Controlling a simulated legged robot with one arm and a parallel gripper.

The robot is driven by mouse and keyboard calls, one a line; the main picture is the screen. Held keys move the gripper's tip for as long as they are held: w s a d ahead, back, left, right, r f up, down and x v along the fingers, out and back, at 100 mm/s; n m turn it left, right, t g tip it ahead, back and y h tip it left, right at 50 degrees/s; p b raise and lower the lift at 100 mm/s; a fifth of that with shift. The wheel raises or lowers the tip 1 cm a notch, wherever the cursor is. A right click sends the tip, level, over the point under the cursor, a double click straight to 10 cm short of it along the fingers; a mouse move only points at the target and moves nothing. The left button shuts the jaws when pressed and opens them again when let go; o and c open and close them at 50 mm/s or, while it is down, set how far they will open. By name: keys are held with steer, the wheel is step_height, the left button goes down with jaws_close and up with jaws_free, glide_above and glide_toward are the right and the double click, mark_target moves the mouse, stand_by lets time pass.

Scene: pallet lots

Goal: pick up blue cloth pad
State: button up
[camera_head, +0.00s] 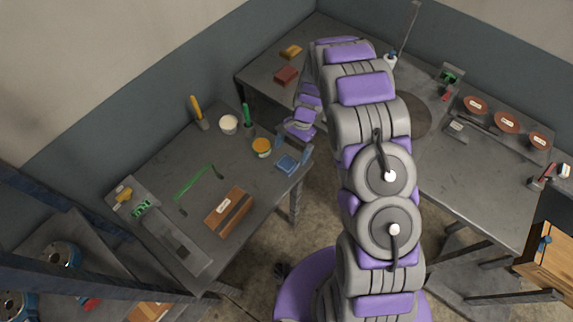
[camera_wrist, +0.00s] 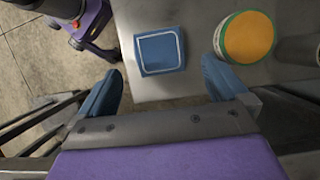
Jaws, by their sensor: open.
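The blue cloth pad (camera_head: 287,163) lies flat near the right edge of the left grey table in the head view. In the wrist view the pad (camera_wrist: 160,51) is a blue square with a pale stitched border, close to the table's edge. My gripper (camera_wrist: 162,82) is open, its two blue fingertips spread wide apart. The pad shows ahead of the gap between them, and nothing is held. In the head view my gripper (camera_head: 293,146) is beside the pad, and part of it is hard to make out.
A tin with an orange top (camera_wrist: 249,38) stands right of the pad, close to the right finger; it also shows in the head view (camera_head: 262,147). A white pot (camera_head: 228,125), a green-handled tool (camera_head: 247,117) and a brown box (camera_head: 229,212) share the table.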

mark_target(287, 163)
steer(key=b+x, duration=0.1)
steer(key=x, duration=0.4)
steer(key=shift+s+a+f, duration=0.1)
steer(key=shift+s+a, duration=0.05)
steer(key=shift+a, duration=0.05)
steer(key=shift+d, duration=0.1)
steer(key=c, duration=1)
steer(key=shift+c, duration=0.2)
steer(key=shift+r, duration=0.75)
step_height(287, 163, up, 2)
steer(key=shift+r+p, duration=0.15)
steer(key=shift+p, duration=0.3)
steer(key=s+d+r+p, duration=0.1)
steer(key=s+d, duration=0.7)
steer(key=s, duration=0.5)
steer(key=shift+d+r, duration=0.2)
steer(key=shift+d, duration=0.2)
